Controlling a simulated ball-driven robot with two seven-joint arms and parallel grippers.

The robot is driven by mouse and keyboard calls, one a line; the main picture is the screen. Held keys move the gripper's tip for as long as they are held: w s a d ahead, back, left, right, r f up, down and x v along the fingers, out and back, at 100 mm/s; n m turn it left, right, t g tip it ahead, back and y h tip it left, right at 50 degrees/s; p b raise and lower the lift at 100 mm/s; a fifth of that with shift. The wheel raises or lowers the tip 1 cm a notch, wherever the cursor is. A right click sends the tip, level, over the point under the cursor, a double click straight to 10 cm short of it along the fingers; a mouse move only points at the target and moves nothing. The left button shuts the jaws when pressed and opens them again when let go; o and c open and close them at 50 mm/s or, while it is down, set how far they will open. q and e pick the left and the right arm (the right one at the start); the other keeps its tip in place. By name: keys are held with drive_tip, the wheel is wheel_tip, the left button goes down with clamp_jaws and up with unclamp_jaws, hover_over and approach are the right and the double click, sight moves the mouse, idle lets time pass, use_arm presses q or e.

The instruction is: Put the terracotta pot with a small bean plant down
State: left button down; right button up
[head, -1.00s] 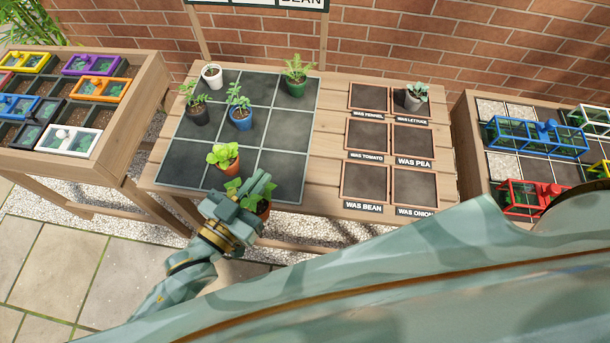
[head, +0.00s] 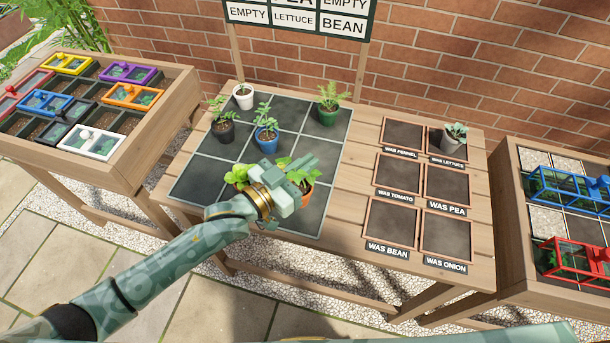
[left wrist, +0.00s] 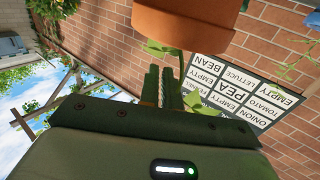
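The terracotta pot (head: 307,192) with the small bean plant (head: 293,165) is at my left gripper (head: 291,182), over the front right part of the dark gridded mat (head: 226,149). The gripper hides part of the pot, and I cannot tell whether its base touches the mat. In the left wrist view the picture is upside down; the pot (left wrist: 187,25) fills the top, and the stem and leaves hang beside my nearly closed fingers (left wrist: 162,88). The exact grip point is unclear. My right gripper is not in view.
A leafy plant (head: 236,174) stands just left of my gripper. Blue (head: 266,141), black (head: 223,131), white (head: 243,97) and green pots (head: 327,114) stand further back on the mat. Framed squares (head: 392,221) lie at right, one holding a grey pot (head: 451,143). The mat's front left is bare.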

sight(306, 186)
use_arm(q)
drive_tip(key=shift+w+f, duration=0.45)
drive_tip(key=shift+f, duration=0.1)
drive_tip(key=shift+w+f+b, duration=0.15)
drive_tip(key=shift+f+b, duration=0.7)
drive_tip(key=shift+f, duration=0.75)
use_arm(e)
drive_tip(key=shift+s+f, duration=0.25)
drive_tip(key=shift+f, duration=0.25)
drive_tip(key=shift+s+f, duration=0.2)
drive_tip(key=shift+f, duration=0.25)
use_arm(q)
drive_tip(key=shift+f, duration=0.2)
drive_tip(key=c, duration=1.6)
unclamp_jaws()
